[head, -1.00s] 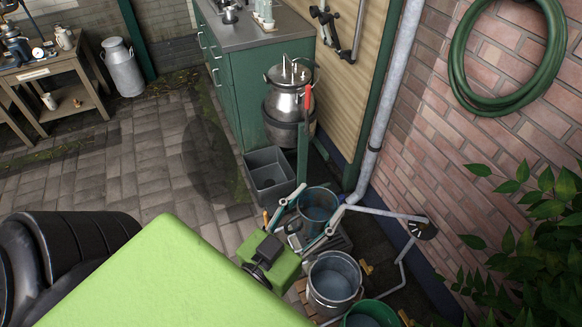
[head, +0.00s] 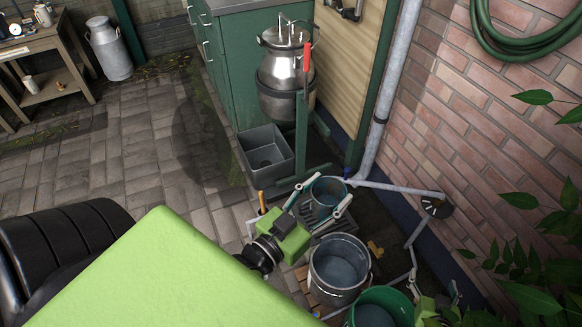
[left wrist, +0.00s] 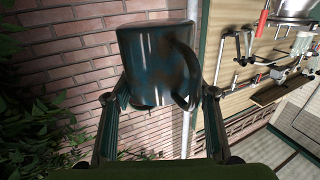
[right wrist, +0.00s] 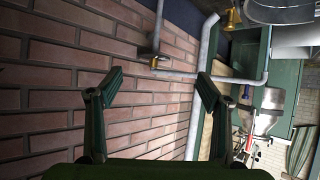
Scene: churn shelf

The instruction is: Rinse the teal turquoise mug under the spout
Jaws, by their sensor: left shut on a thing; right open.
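The teal mug (head: 327,199) is between the fingers of my left gripper (head: 321,199) in the head view, with its round mouth facing up. In the left wrist view the mug (left wrist: 150,65) is dark teal with brownish stains, its handle on the right, and the fingers grip its sides. A grey side pipe (head: 395,187) leaves the downpipe close to the mug's right; a small blue part (head: 347,172) sits at its near end. I cannot tell which part is the spout. My right gripper (head: 434,287) is open and empty at lower right; its fingers show apart in the right wrist view (right wrist: 158,95).
A grey crate (head: 280,176) and a steel churn on a green stand (head: 287,75) are behind. The brick wall (head: 480,130) bounds the right. Paving at left is open.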

